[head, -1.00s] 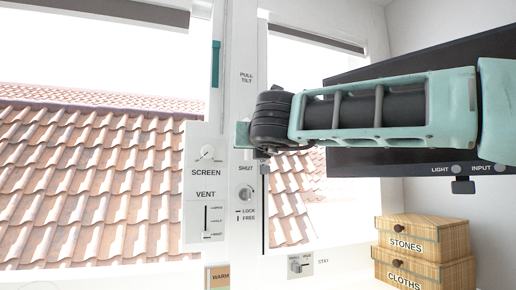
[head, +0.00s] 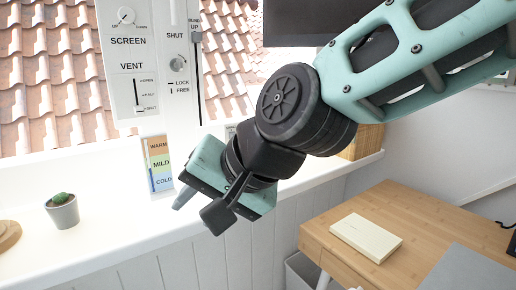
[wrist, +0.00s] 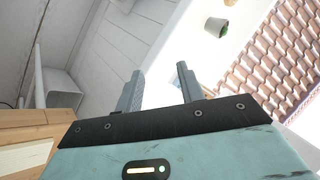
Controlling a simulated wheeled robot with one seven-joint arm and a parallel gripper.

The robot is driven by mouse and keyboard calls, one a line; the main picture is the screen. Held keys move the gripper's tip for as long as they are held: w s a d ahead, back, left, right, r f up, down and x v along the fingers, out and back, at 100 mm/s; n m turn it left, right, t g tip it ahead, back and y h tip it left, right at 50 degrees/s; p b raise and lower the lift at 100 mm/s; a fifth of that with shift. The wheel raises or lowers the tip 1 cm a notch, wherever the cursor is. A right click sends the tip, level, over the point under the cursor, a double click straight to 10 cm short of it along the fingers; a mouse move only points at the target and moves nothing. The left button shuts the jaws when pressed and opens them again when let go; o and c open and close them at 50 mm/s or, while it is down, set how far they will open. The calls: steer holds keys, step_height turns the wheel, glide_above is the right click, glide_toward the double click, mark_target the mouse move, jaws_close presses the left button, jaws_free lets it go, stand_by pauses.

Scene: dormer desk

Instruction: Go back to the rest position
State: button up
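My gripper (head: 182,200) hangs low in the middle of the head view, in front of the white window sill. My teal and black arm comes in from the upper right. In the wrist view the two grey fingers of my gripper (wrist: 160,85) stand apart with nothing between them, so it is open and empty. Part of the gripper is hidden behind its own wrist in the head view.
A potted cactus (head: 62,212) stands on the sill (head: 120,225), left of a warm/mild/cold card (head: 158,163). The wooden desk (head: 320,222) at right bears a pale box (head: 366,237). A bin (head: 300,270) stands below. The SCREEN and VENT panel (head: 128,60) is behind.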

steer(key=s+d+f+n+g+h, duration=0.1)
steer(key=s+d+f+n+h, duration=0.1)
steer(key=s+d+f, duration=0.35)
steer(key=s+d+f+n+g+h, duration=0.2)
steer(key=s+d+f+n+h, duration=0.1)
steer(key=d, duration=0.6)
steer(key=s+d+f+n+g+h, duration=0.1)
steer(key=s+d+f+n+h, duration=0.1)
steer(key=s+d+f, duration=0.35)
step_height(320, 180, up, 18)
steer(key=w+d+p, duration=0.1)
steer(key=d+p, duration=0.1)
steer(key=p, duration=1.4)
steer(key=shift+d+n+p, duration=0.2)
steer(key=shift+n+p, duration=0.1)
steer(key=shift+p, duration=0.05)
